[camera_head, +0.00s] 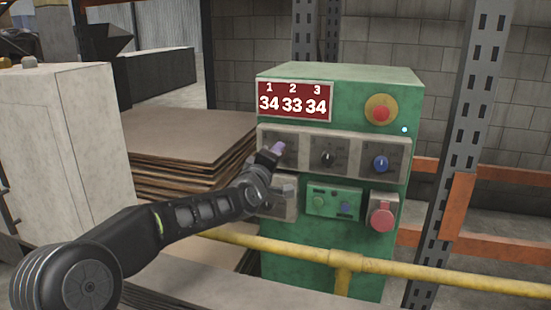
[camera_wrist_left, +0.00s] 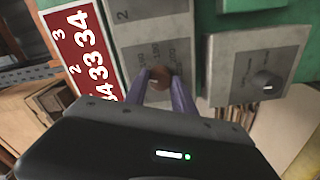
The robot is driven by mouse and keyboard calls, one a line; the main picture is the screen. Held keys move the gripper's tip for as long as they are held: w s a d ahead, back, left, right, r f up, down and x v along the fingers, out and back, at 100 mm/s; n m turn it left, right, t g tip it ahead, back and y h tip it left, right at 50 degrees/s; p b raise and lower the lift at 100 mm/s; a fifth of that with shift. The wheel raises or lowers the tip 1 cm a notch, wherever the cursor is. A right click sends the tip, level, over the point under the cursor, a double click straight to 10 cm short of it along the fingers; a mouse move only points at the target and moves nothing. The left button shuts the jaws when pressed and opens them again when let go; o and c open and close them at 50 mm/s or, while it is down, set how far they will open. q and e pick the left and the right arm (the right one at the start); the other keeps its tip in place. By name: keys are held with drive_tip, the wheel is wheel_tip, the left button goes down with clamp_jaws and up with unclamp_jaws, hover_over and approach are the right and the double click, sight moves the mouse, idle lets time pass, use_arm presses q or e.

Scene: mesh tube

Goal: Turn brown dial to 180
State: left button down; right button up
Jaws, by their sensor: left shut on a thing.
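The brown dial (camera_wrist_left: 160,77) sits on a grey plate on the front of the green control box (camera_head: 345,75). My left gripper (camera_wrist_left: 160,84) is shut on the brown dial, one finger on each side of it. In the head view my left gripper (camera_head: 277,148) is at the leftmost dial of the row and hides that dial. The red display (camera_head: 295,101) reads 34 under 1, 33 under 2 and 34 under 3. My right gripper is not in view.
A black dial (camera_head: 328,158) and a blue dial (camera_head: 380,163) sit to the right in the same row. A red button (camera_head: 381,112) is above, and a red socket (camera_head: 382,215) is below. A yellow rail (camera_head: 300,250) crosses in front of the box.

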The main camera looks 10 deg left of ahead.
use_arm(q)
drive_tip(key=shift+f+m, duration=0.1)
drive_tip(key=shift+m, duration=6.7)
drive_tip(key=c, duration=1)
unclamp_jaws()
drive_tip(key=shift+c, duration=0.2)
drive_tip(key=shift+s, duration=0.1)
drive_tip(key=s, duration=0.7)
drive_tip(key=shift+s+a+b, duration=0.25)
drive_tip(key=shift+s+b, duration=0.05)
drive_tip(key=shift+b, duration=0.05)
